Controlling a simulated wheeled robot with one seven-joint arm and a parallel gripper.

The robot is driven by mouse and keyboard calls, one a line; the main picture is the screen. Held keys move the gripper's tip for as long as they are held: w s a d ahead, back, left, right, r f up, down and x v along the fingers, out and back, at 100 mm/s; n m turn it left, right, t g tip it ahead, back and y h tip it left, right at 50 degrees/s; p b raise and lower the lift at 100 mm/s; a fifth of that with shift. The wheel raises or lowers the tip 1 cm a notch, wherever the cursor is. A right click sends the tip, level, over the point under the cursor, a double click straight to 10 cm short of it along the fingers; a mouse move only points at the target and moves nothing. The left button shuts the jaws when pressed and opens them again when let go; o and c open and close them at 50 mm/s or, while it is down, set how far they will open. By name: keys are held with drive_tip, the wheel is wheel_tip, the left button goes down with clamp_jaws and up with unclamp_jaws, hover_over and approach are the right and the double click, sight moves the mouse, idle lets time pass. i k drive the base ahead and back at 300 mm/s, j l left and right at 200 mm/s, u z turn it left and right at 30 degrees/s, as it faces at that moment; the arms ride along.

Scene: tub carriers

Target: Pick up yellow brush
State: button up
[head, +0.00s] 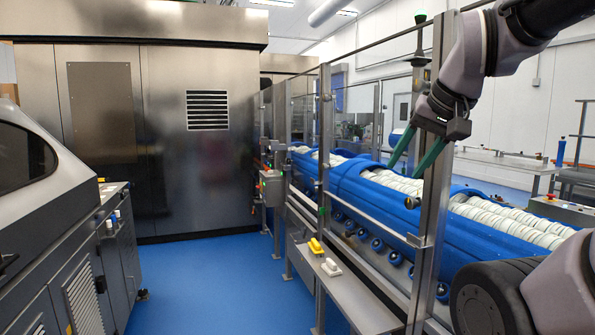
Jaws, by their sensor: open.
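The yellow brush (317,246) lies on a narrow metal shelf (350,293) along the outside of the glass guard, at the lower middle of the head view. A white brush-like object (331,267) lies close beside it, nearer to me. My gripper (404,172) hangs from the upper right, its two green fingers pointing down and spread apart with nothing between them. It appears above and to the right of the yellow brush, well apart from it.
Glass panels with metal posts (434,180) stand along the shelf. Beyond them runs a blue conveyor (385,209) with rows of white items. A dark machine cabinet (75,255) stands at left. The blue floor (215,285) between is clear.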

sight(316, 250)
drive_tip(key=i+j+z, duration=0.1)
drive_tip(key=i+j, duration=0.2)
drive_tip(key=i+j+z, duration=0.1)
drive_tip(key=i+j, duration=0.2)
drive_tip(key=i+j+z, duration=0.1)
drive_tip(key=i+j, duration=0.2)
drive_tip(key=i+j+z, duration=0.1)
drive_tip(key=i+j, duration=0.2)
drive_tip(key=i+j+z, duration=0.1)
drive_tip(key=i+j, duration=0.15)
drive_tip(key=j, duration=0.25)
drive_tip(key=i+j, duration=0.25)
drive_tip(key=j, duration=0.15)
drive_tip(key=i+j+z, duration=0.15)
drive_tip(key=j, duration=0.25)
drive_tip(key=i+j+z, duration=0.1)
drive_tip(key=i+j, duration=0.25)
